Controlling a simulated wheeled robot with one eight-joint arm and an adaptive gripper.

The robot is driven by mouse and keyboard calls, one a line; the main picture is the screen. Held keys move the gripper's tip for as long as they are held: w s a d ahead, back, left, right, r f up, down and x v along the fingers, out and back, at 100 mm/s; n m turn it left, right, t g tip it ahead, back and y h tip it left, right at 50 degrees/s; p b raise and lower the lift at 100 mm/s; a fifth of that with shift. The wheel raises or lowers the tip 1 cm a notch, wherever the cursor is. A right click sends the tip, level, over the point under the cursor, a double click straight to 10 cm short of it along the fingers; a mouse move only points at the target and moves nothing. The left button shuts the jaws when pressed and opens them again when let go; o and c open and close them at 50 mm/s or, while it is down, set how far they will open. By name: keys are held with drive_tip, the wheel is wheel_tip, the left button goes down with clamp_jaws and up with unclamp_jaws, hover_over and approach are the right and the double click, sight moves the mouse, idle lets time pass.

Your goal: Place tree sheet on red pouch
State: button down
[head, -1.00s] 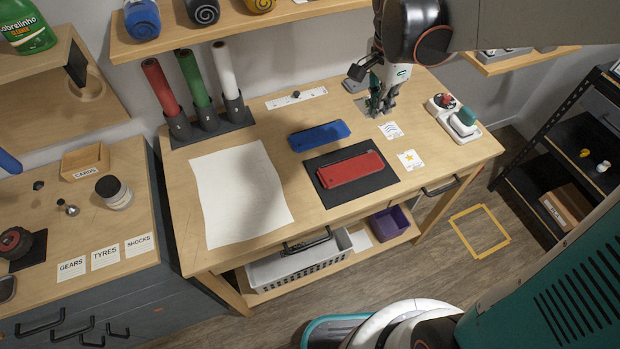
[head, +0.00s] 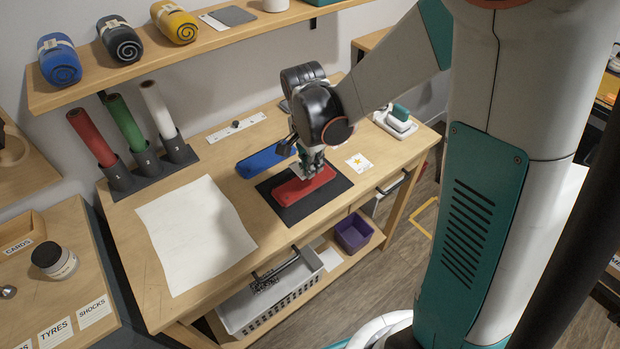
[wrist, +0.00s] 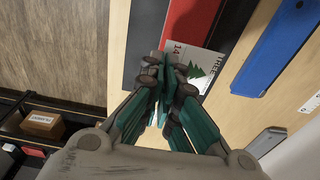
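The red pouch (head: 293,190) lies flat on a black mat (head: 283,214) on the workbench. It also shows at the top of the wrist view (wrist: 190,22). My gripper (head: 309,174) is low over the pouch's right end. In the wrist view its fingers (wrist: 164,82) are together at the edge of the tree sheet (wrist: 207,68), a white card with a green tree and "14". The sheet is in the fingers and covers the near end of the pouch. Whether it touches the pouch is hard to tell. In the head view the gripper mostly hides the sheet.
A blue pouch (head: 262,160) lies behind the mat. A star sheet (head: 359,162) lies to its right. A large white paper (head: 196,235) covers the bench's left part. Three rolls in holders (head: 150,165) stand at the back left, below a shelf (head: 215,45).

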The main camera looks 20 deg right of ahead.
sight(312, 187)
drive_tip(key=shift+f+b, duration=0.7)
drive_tip(key=shift+f, duration=1.8)
drive_tip(key=shift+f, duration=0.15)
drive_tip(key=c, duration=1.8)
unclamp_jaws()
